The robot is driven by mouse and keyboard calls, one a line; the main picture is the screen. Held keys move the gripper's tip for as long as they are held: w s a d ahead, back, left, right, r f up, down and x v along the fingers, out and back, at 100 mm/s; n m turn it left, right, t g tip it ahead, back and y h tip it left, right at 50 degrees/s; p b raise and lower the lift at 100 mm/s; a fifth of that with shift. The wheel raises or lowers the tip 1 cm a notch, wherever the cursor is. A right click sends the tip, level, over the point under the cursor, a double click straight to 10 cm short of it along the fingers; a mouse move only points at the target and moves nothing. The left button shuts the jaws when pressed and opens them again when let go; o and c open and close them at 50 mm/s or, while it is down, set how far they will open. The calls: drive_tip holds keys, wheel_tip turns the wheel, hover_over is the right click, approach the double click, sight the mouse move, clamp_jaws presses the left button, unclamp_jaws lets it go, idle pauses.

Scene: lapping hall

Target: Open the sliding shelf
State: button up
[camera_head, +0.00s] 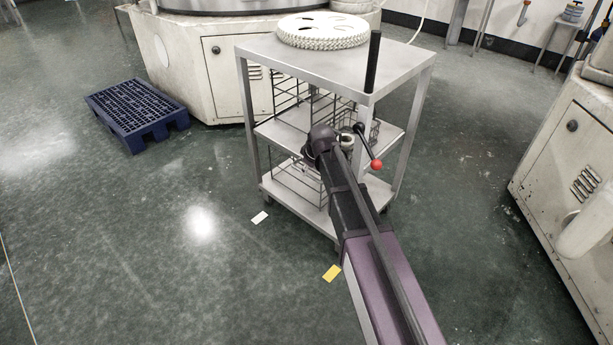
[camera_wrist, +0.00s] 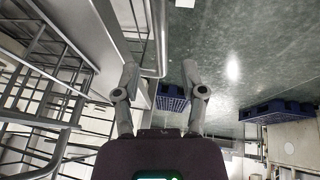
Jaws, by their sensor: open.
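A grey metal cart (camera_head: 335,75) stands in the middle of the head view, with a top plate, a middle shelf (camera_head: 285,136) and a bottom shelf (camera_head: 294,206). Which one slides cannot be told. Wire racks (camera_head: 290,90) stand on the shelves. My arm reaches to the cart's near side and covers part of the shelves; my fingertips are hidden there. In the wrist view my gripper (camera_wrist: 160,68) is open and empty, with its fingers apart. A pale metal panel (camera_wrist: 118,45) and a bent tube (camera_wrist: 160,30) appear by the left finger; contact cannot be told.
A black upright handle (camera_head: 372,62) and a red-knobbed lever (camera_head: 376,164) are close to my arm. A white toothed disc (camera_head: 322,30) lies on the cart. A blue pallet (camera_head: 137,112) and machine cabinets (camera_head: 565,165) stand around.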

sight(308, 174)
drive_tip(key=shift+b+x, duration=1.1)
drive_tip(key=shift+x, duration=0.45)
clamp_jaws()
drive_tip(key=shift+a, duration=0.15)
drive_tip(key=shift+s, duration=0.1)
